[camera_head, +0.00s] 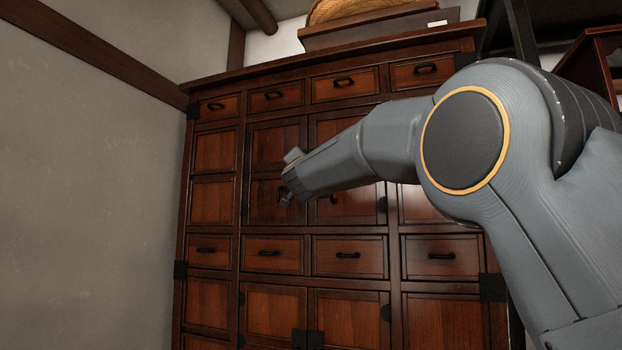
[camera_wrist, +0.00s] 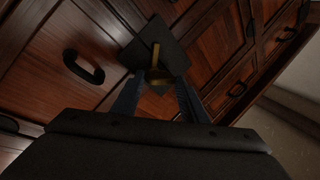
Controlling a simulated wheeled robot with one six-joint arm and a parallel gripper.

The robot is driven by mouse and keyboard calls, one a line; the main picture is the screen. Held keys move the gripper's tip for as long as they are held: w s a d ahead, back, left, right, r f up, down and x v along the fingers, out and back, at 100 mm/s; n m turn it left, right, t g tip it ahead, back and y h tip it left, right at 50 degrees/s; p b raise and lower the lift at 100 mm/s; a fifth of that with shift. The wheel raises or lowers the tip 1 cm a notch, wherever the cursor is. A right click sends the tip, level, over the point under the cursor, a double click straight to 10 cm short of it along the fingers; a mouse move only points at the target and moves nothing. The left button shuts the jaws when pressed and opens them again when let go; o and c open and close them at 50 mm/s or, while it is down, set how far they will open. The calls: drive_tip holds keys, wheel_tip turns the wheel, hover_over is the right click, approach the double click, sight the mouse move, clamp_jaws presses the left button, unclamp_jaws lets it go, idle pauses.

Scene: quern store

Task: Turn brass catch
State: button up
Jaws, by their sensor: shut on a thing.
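The brass catch (camera_wrist: 156,58) shows in the wrist view as a small golden bar with a rounder part below it, set against a dark square plate (camera_wrist: 176,52) on the wooden cabinet. My gripper (camera_wrist: 157,84) is shut on the catch, with one finger on each side of its lower part. In the head view my gripper (camera_head: 290,178) is at the upper double doors of the cabinet (camera_head: 210,150). The catch itself is hidden there behind my gripper and arm.
Black drawer handles stick out around the catch, one at the left in the wrist view (camera_wrist: 84,66). A row of small drawers (camera_head: 275,254) runs below the doors. A grey wall (camera_head: 90,180) stands to the left. A box (camera_head: 380,28) with a woven round thing sits on top.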

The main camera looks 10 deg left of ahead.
drive_tip(key=m+h+b, duration=0.1)
drive_tip(key=m+h, duration=0.1)
drive_tip(key=m, duration=0.2)
drive_tip(key=m+h, duration=0.2)
drive_tip(key=m, duration=0.2)
drive_tip(key=m+h+b, duration=0.1)
drive_tip(key=m+h, duration=0.1)
drive_tip(key=m, duration=0.1)
drive_tip(key=shift+w+a+f+m+t+h+b, duration=0.1)
drive_tip(key=shift+a+f+m+t+h+b, duration=0.2)
drive_tip(key=shift+a+m+h+b, duration=0.1)
drive_tip(key=shift+m, duration=0.4)
drive_tip(key=o, duration=1)
drive_tip(key=shift+o, duration=0.2)
drive_tip(key=b+v, duration=0.2)
drive_tip(key=v, duration=0.5)
drive_tip(key=shift+s+f, duration=0.2)
drive_tip(key=shift+s, duration=0.1)
drive_tip(key=shift+a, duration=0.15)
